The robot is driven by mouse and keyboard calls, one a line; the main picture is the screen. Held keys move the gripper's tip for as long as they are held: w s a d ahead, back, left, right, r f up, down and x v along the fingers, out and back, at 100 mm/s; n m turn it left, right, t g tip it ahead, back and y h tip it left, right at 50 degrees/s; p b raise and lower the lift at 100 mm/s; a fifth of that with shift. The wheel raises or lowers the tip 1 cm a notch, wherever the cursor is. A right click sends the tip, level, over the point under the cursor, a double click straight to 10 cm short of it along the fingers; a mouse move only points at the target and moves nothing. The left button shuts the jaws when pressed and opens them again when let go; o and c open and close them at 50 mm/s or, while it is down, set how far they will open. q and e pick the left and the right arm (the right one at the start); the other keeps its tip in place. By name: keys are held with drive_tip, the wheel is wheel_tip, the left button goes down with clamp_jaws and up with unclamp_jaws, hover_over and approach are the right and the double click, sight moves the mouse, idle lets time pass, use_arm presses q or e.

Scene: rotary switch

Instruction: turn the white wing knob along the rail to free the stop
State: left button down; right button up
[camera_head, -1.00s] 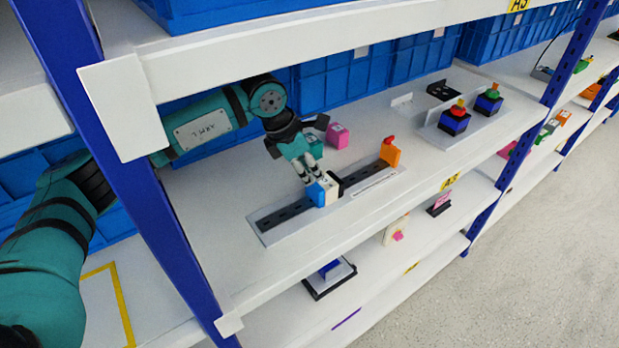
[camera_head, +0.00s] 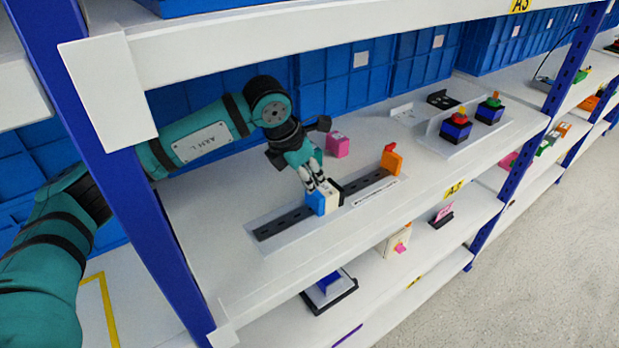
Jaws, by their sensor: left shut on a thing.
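The stop, a small block with a blue part (camera_head: 315,203), a white part and a black part, sits on the dark slotted rail (camera_head: 284,221). The white wing knob (camera_head: 326,188) is on top of the block and largely hidden by fingertips; its exact angle to the rail cannot be told. My left gripper (camera_head: 317,182) comes down from above and behind, its fingers shut on the knob. My right gripper is not in view.
The rail lies on a grey-white base (camera_head: 275,242) along the shelf. An orange end piece (camera_head: 391,161) stands at its right end. A pink block (camera_head: 338,145) is behind. Blue-and-red switch boxes (camera_head: 455,128) stand farther right. A blue upright and the upper shelf edge frame my arm.

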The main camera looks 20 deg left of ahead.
use_arm(q)
drive_tip(key=c, duration=1.4)
unclamp_jaws()
drive_tip(key=shift+r, duration=0.1)
drive_tip(key=v, duration=0.7)
drive_tip(key=shift+r, duration=0.2)
drive_tip(key=shift+s+a, duration=0.1)
drive_tip(key=shift+a, duration=0.1)
